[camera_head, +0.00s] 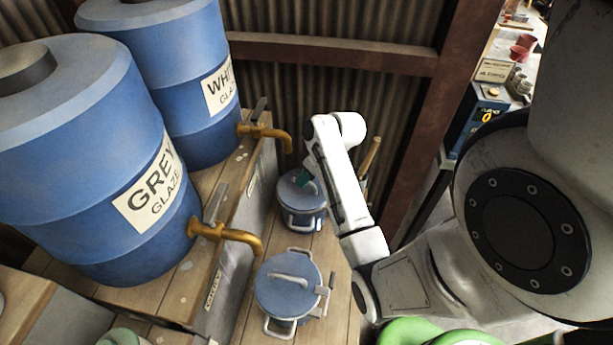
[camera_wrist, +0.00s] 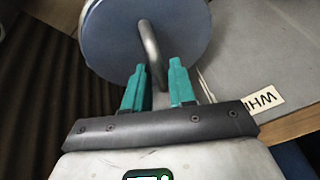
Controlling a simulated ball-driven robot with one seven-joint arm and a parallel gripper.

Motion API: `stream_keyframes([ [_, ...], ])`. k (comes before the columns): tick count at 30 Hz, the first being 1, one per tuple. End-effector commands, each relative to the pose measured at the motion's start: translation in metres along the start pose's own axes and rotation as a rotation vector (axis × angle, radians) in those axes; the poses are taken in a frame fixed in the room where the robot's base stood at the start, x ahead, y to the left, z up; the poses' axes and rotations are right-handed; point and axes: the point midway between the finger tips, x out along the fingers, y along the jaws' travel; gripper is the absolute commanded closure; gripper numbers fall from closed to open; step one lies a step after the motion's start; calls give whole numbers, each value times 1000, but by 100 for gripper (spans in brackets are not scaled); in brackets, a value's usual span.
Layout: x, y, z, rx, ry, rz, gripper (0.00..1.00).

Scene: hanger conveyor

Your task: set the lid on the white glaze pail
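The white glaze pail (camera_head: 303,219) is a small blue-grey pail at the back, near the tap of the drum labelled for white glaze. Its round blue-grey lid (camera_head: 290,190) appears to be on its top; I cannot tell whether it sits flush. In the wrist view the lid (camera_wrist: 112,45) fills the top, with its bar handle (camera_wrist: 149,45) pointing toward my gripper. My gripper (camera_wrist: 159,70) has two teal fingers standing apart on either side of the handle's near end, with visible gaps. In the head view my gripper (camera_head: 305,177) is at the lid, partly hidden by my arm.
A second lidded pail (camera_head: 287,289) stands nearer on the plank bench. The white glaze drum (camera_head: 170,75) and grey glaze drum (camera_head: 85,160) stand at left, with brass taps (camera_head: 268,133) and (camera_head: 228,237) jutting over the bench. A corrugated wall (camera_head: 330,95) is behind.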

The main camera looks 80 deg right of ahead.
Motion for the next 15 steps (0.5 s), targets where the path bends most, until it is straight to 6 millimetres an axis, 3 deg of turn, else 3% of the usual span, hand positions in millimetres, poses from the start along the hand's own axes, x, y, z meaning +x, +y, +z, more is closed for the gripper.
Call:
stream_keyframes([
  [11, 0, 0, 0, 0, 0, 0, 75],
  [15, 0, 0, 0, 0, 0, 0, 62],
])
